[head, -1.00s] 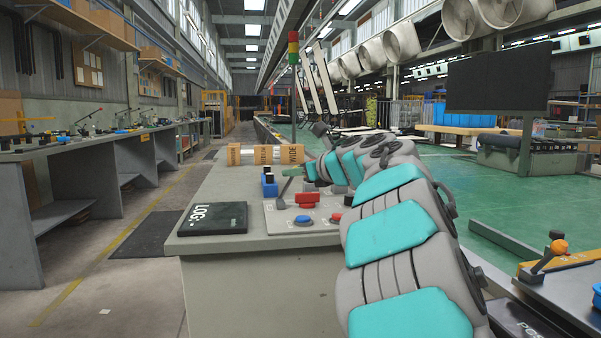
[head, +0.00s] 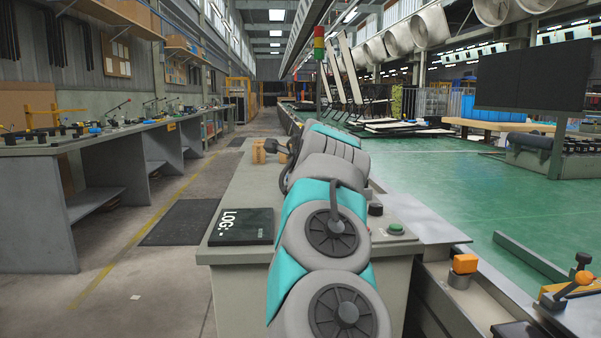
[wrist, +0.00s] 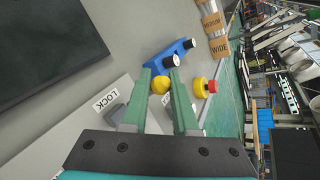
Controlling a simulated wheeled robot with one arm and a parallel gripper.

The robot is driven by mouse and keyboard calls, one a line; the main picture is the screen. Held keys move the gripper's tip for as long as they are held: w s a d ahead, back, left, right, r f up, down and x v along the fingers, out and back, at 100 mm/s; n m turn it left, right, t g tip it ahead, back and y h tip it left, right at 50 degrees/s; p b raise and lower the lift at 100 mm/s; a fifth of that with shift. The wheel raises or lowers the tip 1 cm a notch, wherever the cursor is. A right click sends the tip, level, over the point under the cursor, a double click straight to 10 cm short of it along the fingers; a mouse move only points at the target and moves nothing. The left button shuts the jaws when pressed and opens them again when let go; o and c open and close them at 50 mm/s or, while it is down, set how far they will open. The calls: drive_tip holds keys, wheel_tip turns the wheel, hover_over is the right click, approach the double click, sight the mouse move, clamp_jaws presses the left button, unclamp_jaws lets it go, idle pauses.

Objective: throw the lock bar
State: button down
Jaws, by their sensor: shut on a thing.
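My gripper (wrist: 161,73) shows in the wrist view with two green fingers, one on each side of a round yellow knob (wrist: 160,85). The fingers are shut on this knob. Beside it, a grey block (wrist: 116,114) sits next to a white label reading LOCK (wrist: 106,101). The knob seems to be the end of the lock bar; the bar's shaft is mostly hidden behind the left finger. In the head view my arm reaches over the grey console (head: 226,259) and hides the lock bar and my fingertips.
A blue fixture (wrist: 171,55) with two black-and-white pegs lies just beyond the fingertips. A red and yellow button (wrist: 205,87) stands close to the right finger. Wooden blocks marked WIDE (wrist: 219,46) are farther off. A black LOG book (head: 241,226) lies on the console's left.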

drive_tip(key=shift+a+h, duration=0.2)
drive_tip(key=shift+h, duration=0.2)
drive_tip(key=shift+f+n, duration=0.1)
drive_tip(key=shift+n, duration=0.2)
drive_tip(key=c, duration=0.7)
unclamp_jaws()
drive_tip(key=shift+a, duration=0.1)
drive_tip(key=shift+b+v, duration=0.45)
drive_tip(key=shift+v, duration=3.45)
